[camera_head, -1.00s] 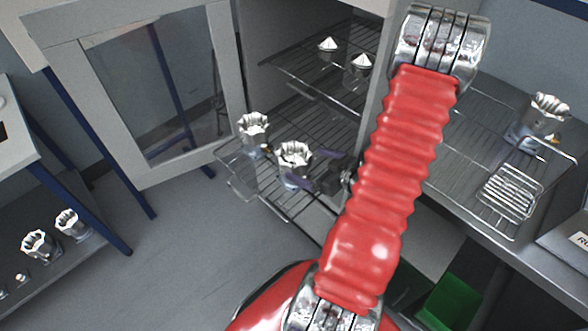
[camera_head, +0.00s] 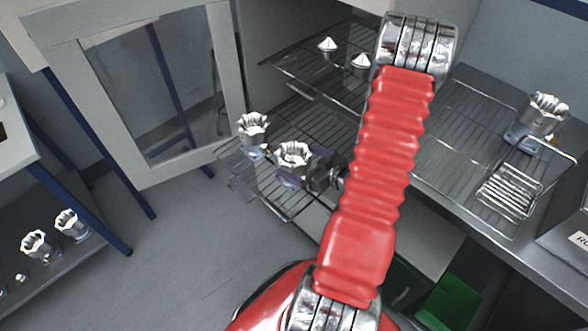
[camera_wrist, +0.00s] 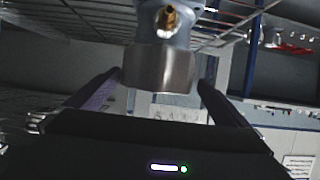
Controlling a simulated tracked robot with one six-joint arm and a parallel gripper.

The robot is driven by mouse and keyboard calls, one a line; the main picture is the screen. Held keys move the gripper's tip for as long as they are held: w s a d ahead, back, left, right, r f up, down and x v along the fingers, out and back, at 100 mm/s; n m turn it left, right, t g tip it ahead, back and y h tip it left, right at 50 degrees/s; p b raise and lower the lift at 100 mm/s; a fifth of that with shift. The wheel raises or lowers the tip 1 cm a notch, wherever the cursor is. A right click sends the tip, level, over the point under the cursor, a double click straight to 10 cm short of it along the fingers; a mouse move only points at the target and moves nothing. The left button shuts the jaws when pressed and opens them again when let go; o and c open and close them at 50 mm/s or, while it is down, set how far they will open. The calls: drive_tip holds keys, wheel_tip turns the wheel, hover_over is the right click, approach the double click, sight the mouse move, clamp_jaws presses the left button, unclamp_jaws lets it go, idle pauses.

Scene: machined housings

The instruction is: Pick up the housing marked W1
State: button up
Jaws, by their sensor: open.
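Two silvery, scallop-rimmed housings stand on the pulled-out wire rack of the open cabinet in the head view: one at the left (camera_head: 253,128) and one to its right (camera_head: 292,154). My gripper (camera_head: 300,168) is at the right one, with its purplish fingers open on either side of its lower body. In the wrist view this housing (camera_wrist: 160,68) hangs into the top of the picture between the two open fingers (camera_wrist: 158,85), with a brass fitting facing me. A gap shows beside it on each side. I cannot read a W1 mark on any housing.
Two cone-topped parts (camera_head: 328,45) sit on the rack deeper inside. Another housing (camera_head: 545,112) stands on the right counter by a wire basket (camera_head: 508,190). More housings (camera_head: 68,223) are on the lower left shelf. The open cabinet door (camera_head: 150,90) stands left of the rack.

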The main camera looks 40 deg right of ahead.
sight(284, 153)
drive_tip(key=shift+x, duration=1.05)
drive_tip(key=shift+x, duration=2.55)
drive_tip(key=shift+d+r, duration=0.1)
drive_tip(key=shift+d, duration=0.1)
drive_tip(key=c, duration=1.6)
drive_tip(key=shift+r, duration=0.15)
drive_tip(key=shift+c, duration=0.2)
wheel_tip(284, 153, up, 10)
